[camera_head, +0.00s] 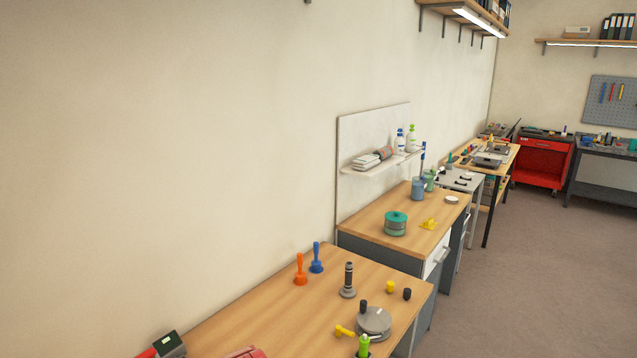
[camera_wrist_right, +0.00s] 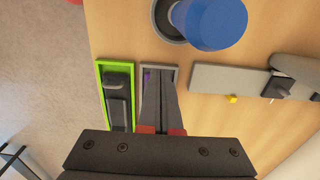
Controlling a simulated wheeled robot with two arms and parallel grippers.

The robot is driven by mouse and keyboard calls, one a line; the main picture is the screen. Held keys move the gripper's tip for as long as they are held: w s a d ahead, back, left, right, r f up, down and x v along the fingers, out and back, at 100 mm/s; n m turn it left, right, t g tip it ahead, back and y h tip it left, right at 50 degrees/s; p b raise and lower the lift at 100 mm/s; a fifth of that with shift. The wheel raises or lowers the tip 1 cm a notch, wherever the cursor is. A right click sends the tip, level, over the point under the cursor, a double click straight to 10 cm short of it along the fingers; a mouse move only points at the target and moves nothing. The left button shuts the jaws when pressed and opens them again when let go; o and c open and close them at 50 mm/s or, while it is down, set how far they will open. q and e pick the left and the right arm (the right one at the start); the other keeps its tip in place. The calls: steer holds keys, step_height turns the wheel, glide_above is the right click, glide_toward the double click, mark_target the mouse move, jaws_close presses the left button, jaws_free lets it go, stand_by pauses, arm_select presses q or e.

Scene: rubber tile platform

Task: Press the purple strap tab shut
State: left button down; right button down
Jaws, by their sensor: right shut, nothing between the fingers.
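In the right wrist view a small purple spot (camera_wrist_right: 147,76), likely the purple strap tab, shows at the far end of a narrow grey holder (camera_wrist_right: 172,71). My right gripper (camera_wrist_right: 160,83) is shut and empty. Its dark fingers reach over the holder, with the tips just beside the purple spot. They hide most of the holder and whatever lies under them. I cannot tell whether they touch the tab or whether the tab is open or pressed down. Neither gripper shows in the head view, and the purple tab is not visible there.
Beside the holder lies a green-rimmed tray (camera_wrist_right: 101,80) with dark parts. A blue round knob (camera_wrist_right: 210,22) stands close beyond it. A grey plate (camera_wrist_right: 215,78) and a small yellow piece (camera_wrist_right: 232,99) lie right. The head view shows a wooden bench (camera_head: 255,318) with several tools.

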steer(key=shift+f+b, duration=1.55)
steer(key=shift+f, duration=0.15)
steer(key=shift+r, duration=0.1)
step_height(320, 180, up, 8)
steer(key=p, duration=0.8)
